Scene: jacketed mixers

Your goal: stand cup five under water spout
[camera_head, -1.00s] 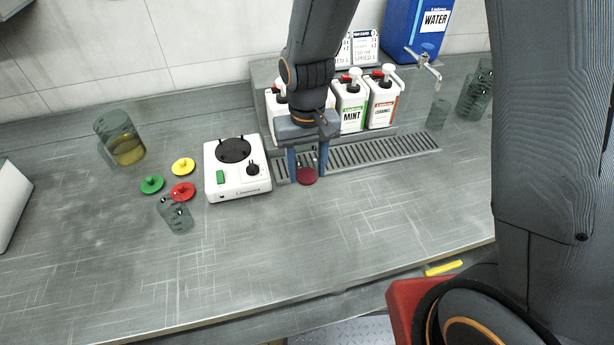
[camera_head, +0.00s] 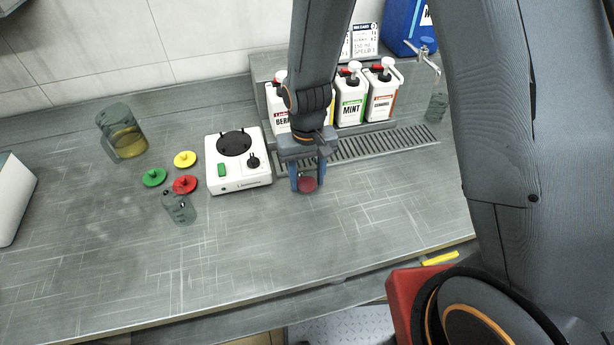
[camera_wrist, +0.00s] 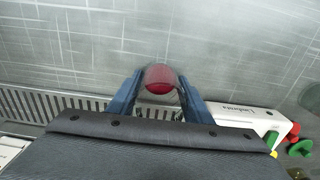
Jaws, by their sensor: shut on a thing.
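My gripper (camera_head: 308,184) is shut on a small clear cup with red content (camera_head: 307,185), in front of the drip grate. In the wrist view the cup (camera_wrist: 160,78) sits between the two blue fingers (camera_wrist: 160,100). I can read no number on it, so I cannot tell whether it is cup five. The water spout (camera_head: 424,55) is a metal tap on the blue water tank (camera_head: 402,22) at the back right, apart from my gripper. My arm hides part of the tank. Another clear cup (camera_head: 437,107) stands near the grate's right end.
The long drip grate (camera_head: 385,144) runs before several syrup pump bottles (camera_head: 350,100). A white mixer (camera_head: 238,170) stands left of my gripper. Green, yellow and red lids, a clear cup (camera_head: 179,207) and a beaker of yellow liquid (camera_head: 122,135) lie further left. The front counter is clear.

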